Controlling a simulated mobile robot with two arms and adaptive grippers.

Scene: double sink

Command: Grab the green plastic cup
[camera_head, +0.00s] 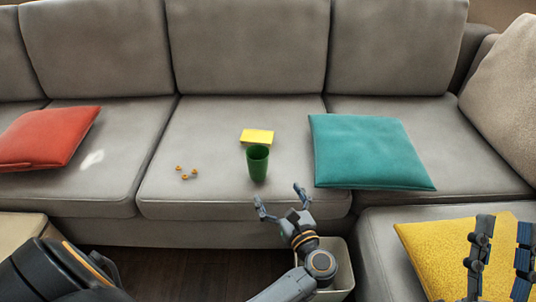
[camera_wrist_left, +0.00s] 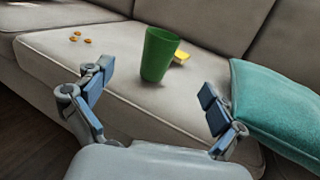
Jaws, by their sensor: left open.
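The green plastic cup (camera_head: 257,163) stands upright on the middle seat of a grey sofa, near the seat's front. It also shows upright in the left wrist view (camera_wrist_left: 159,54), seen between and beyond my fingers. My left gripper (camera_head: 279,195) is open and empty, in front of the seat edge and a little right of the cup, apart from it. Its two blue-padded fingers are spread wide in the left wrist view (camera_wrist_left: 157,80). My right gripper (camera_head: 503,230) is at the lower right, its fingers spread apart with nothing between them, over a yellow cushion.
A yellow block-like item (camera_head: 257,136) lies just behind the cup. Several small orange-topped pieces (camera_head: 184,173) lie left of it. A teal cushion (camera_head: 367,152) is close on the right, a red cushion (camera_head: 45,138) far left. A pale bin (camera_head: 340,262) stands below my left gripper.

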